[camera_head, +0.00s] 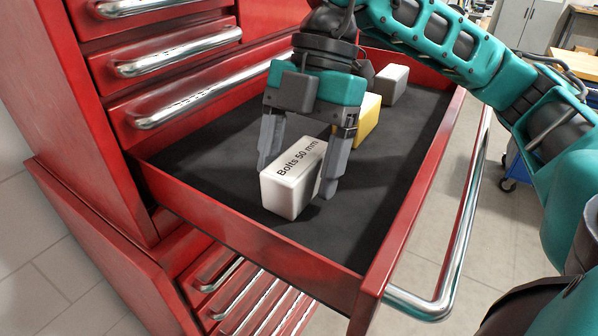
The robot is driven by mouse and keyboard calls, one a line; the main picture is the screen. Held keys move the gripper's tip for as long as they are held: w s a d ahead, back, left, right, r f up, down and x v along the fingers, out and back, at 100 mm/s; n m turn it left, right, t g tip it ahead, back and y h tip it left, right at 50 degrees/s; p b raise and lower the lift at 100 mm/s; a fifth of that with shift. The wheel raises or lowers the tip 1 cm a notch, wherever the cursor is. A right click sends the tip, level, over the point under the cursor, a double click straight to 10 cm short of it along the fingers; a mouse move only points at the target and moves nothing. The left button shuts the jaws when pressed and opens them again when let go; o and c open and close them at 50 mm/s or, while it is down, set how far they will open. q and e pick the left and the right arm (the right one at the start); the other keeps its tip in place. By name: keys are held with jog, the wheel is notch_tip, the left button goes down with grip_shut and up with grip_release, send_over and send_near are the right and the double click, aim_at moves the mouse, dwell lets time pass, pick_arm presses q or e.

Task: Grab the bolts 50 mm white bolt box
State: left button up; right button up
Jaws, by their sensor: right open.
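The white bolt box (289,192), marked "Bolts 50 mm" on its top, sits on the dark floor of an open red drawer (408,215). My right gripper (296,178) is above the box and points down, with one finger on the box's left side and the other on its right. The fingers are open, and I cannot tell whether either touches the box. The far end of the box is partly hidden by the gripper. My left gripper is not in view.
Behind the gripper in the drawer are a yellow box (369,121) and a grey box (391,84). The drawer's walls surround them, and a chrome handle (455,245) runs along its front. The drawer floor is clear around the white box.

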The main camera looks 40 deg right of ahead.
jog(key=c, duration=1.3)
